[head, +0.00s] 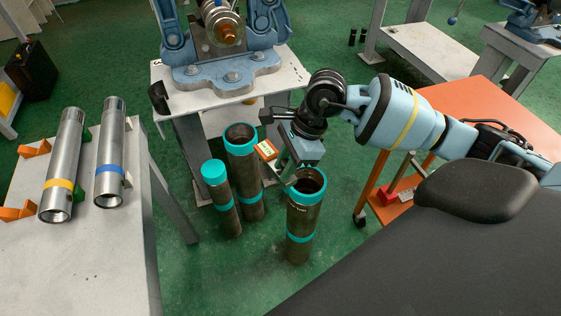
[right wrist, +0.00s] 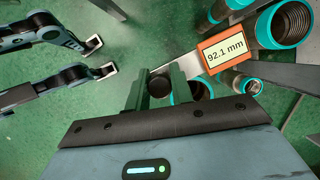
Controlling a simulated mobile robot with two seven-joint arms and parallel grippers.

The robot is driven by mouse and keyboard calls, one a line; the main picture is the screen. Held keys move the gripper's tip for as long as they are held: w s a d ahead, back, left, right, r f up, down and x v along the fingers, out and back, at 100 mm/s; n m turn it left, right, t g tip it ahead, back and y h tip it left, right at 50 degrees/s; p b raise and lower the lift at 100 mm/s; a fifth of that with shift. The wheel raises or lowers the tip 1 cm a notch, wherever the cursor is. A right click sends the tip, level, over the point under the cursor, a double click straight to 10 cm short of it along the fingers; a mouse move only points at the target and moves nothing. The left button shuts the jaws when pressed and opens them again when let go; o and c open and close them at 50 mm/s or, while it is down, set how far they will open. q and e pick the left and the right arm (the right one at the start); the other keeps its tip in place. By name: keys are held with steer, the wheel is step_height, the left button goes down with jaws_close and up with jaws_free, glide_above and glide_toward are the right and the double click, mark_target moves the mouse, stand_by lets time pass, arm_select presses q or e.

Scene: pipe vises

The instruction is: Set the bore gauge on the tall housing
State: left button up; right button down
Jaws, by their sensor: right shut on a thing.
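The bore gauge, with an orange-framed display (head: 266,150), is held in my right gripper (head: 292,172), which is shut on it. In the right wrist view its display (right wrist: 223,51) reads 92.1 mm, and a dark round part sits between the fingers (right wrist: 160,90). Several dark cylinders with teal bands stand on the green floor. The rear wide one (head: 243,175) looks tallest and is open at the top. A nearer open one (head: 303,218) stands right below the gripper in the picture. The display overlaps the rear one's edge; contact cannot be told. My left gripper is not in view.
A thinner teal-topped cylinder (head: 221,200) stands left of the rear one. A white table (head: 95,262) at left bears two silver tubes. A blue vise (head: 228,75) stands on a bench behind. An orange table (head: 480,95) is at right.

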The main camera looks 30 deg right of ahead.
steer(key=m, duration=0.1)
steer(key=d+m+t, duration=0.1)
steer(key=m, duration=0.1)
steer(key=f+m, duration=0.1)
steer(key=shift+w+d+f+m+t+h, duration=0.1)
steer(key=shift+w+d+m+t+h, duration=0.2)
steer(key=shift+d+m+h, duration=0.1)
steer(key=shift+w+d+f+m+t+h+b, duration=0.2)
steer(key=shift+d+m+h, duration=0.45)
steer(key=shift+m, duration=1.05)
steer(key=shift+w+d+f+m+t+h+b, duration=0.15)
steer(key=shift+d+m+t+h, duration=0.35)
steer(key=shift+m, duration=1.2)
steer(key=shift+w+d+f+m+t+h, duration=0.2)
steer(key=shift+d+m+h, duration=0.55)
steer(key=shift+m, duration=0.95)
steer(key=shift+f, duration=0.1)
